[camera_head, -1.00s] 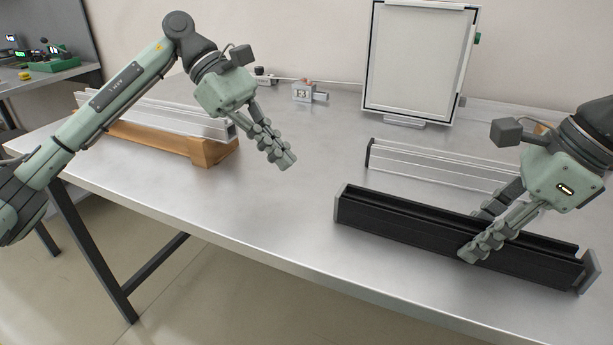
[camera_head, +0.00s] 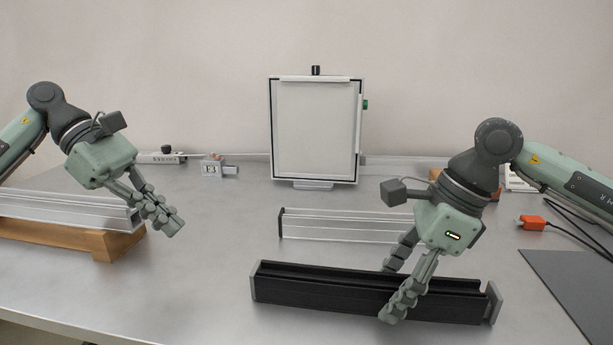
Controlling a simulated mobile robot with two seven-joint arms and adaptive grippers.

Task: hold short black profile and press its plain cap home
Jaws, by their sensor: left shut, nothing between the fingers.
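The short black profile (camera_head: 330,293) lies lengthwise near the front of the table. A grey plate-like cap (camera_head: 253,283) is at its left end, and another grey cap (camera_head: 494,304) is at its right end. The right cap looks slightly proud of the end; any gap is too small to judge. My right gripper (camera_head: 390,292) straddles the profile right of its middle, one finger along the front face and one behind, closed on it. The rear fingertip is partly hidden. My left gripper (camera_head: 170,222) is shut and empty, in the air left of the profile.
A clear or silver profile (camera_head: 340,226) lies behind the black one. Silver profiles on a wooden block (camera_head: 105,243) lie at left. A white framed panel (camera_head: 315,130) stands at the back. An orange connector (camera_head: 533,222), cables and a dark mat (camera_head: 575,285) are at right.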

